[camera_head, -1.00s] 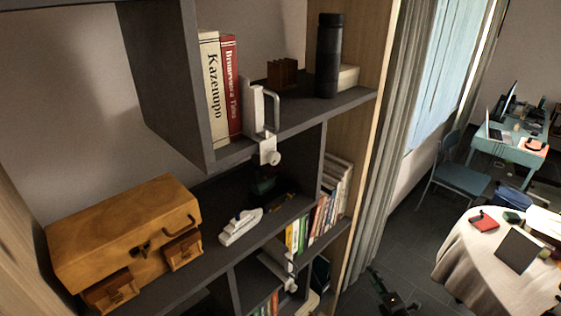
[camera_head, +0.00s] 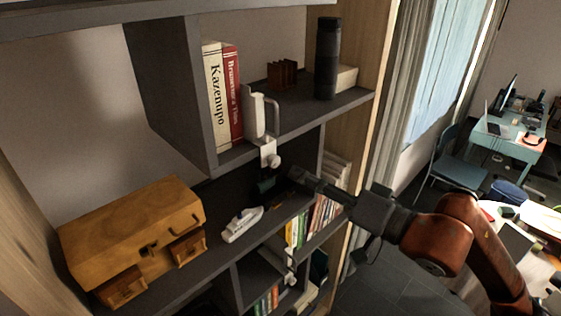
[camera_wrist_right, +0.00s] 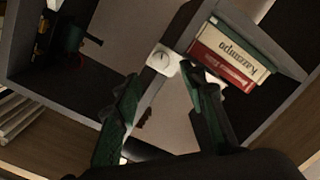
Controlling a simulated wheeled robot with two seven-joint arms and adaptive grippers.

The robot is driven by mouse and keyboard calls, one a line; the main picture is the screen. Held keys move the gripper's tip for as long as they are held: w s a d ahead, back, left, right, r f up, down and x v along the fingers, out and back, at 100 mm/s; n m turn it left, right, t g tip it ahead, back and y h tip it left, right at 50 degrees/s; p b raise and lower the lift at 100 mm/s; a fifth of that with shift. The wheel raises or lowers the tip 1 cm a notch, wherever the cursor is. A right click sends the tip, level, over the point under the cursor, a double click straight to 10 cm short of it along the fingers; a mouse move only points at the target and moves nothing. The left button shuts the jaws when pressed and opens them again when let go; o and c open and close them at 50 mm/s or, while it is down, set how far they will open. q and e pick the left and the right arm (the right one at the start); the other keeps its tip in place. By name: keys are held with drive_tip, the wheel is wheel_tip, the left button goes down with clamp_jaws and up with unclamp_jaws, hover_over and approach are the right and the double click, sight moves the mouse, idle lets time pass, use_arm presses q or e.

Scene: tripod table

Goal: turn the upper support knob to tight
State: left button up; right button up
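The upper support is a white clamp (camera_head: 268,150) on the front edge of the upper shelf, with an upright handle-like bracket above it. Its round white knob (camera_head: 274,161) faces outward. In the right wrist view the knob (camera_wrist_right: 160,58) shows as a pale disc with a dark mark, between and beyond the fingertips. My right gripper (camera_head: 296,176) is just right of and below the knob in the head view, apart from it. In the right wrist view the right gripper's (camera_wrist_right: 162,82) two fingers are spread with nothing between them. My left gripper is not in view.
A red book (camera_head: 232,95) and a cream book (camera_head: 213,95) stand left of the support. A black bottle (camera_head: 327,60) stands to the right. Below are a wooden chest (camera_head: 130,235), a small white object (camera_head: 243,223) and a lower white support (camera_head: 290,278).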

sight(277, 163)
drive_tip(key=p+x, duration=0.2)
drive_tip(key=x, duration=0.5)
drive_tip(key=shift+r, duration=0.1)
drive_tip(key=shift+w+a+p, duration=0.25)
drive_tip(key=shift+a+p, duration=0.05)
drive_tip(key=shift+a, duration=0.05)
drive_tip(key=shift+c, duration=0.2)
clamp_jaws()
